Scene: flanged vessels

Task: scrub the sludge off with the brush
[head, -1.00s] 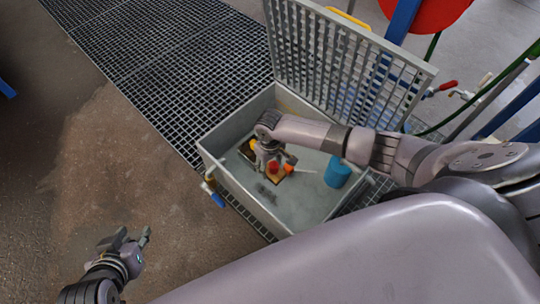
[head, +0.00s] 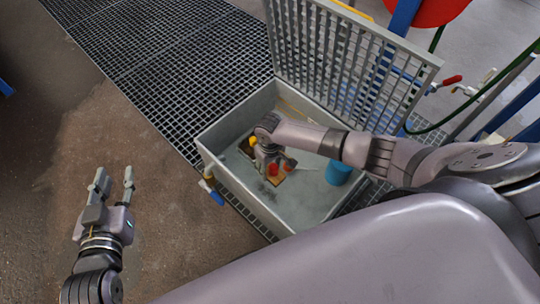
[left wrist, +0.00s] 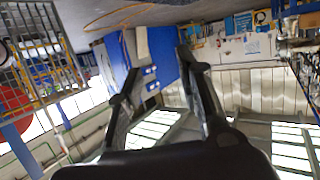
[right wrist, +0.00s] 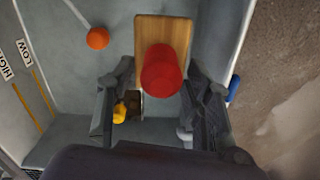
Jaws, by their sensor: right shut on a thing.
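My right gripper (right wrist: 160,85) is shut on a brush, a wooden block (right wrist: 165,32) with a red knob (right wrist: 161,72), inside the grey tank (head: 228,181). In the head view the red knob (head: 273,169) shows below my right wrist, low over the tank floor. I cannot tell whether the bristles touch the floor. Dark smudges (head: 262,187) on the floor look like sludge. A dark brown patch (right wrist: 133,107) shows beside a yellow part (right wrist: 120,113), partly hidden by a finger. My left gripper (head: 113,178) is open and empty, outside the tank on the left.
An orange ball (right wrist: 97,38) on a thin rod is in the tank, near the brush. The raised grating lid (head: 345,65) bounds the back. A blue-handled valve (head: 216,197) sticks out at the left.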

